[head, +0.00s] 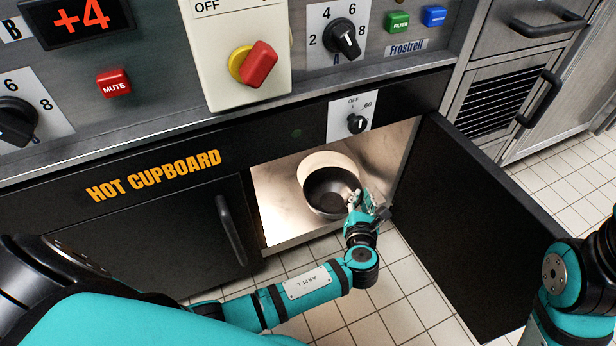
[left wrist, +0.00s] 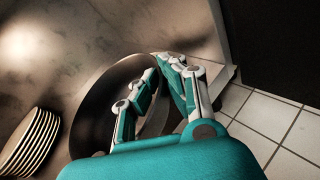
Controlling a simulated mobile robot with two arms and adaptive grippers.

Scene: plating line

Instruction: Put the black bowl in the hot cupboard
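The black bowl (head: 328,188) is inside the open bay of the hot cupboard (head: 280,205), with its dark inside facing my head camera. My left gripper (head: 364,203) reaches in through the opening at the bowl's right near side. In the left wrist view the fingers (left wrist: 164,68) close in on the wall of the bowl (left wrist: 92,115), one on the inner side and one on the outer side. They look shut on its rim. Whether the bowl touches the cupboard floor is hard to tell. My right gripper is out of view.
A stack of pale plates (left wrist: 30,142) stands in the cupboard beside the bowl; its pale top (head: 322,160) shows behind the bowl in the head view. The black door (head: 480,220) hangs open at the right. A closed panel with a handle (head: 231,230) is at the left.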

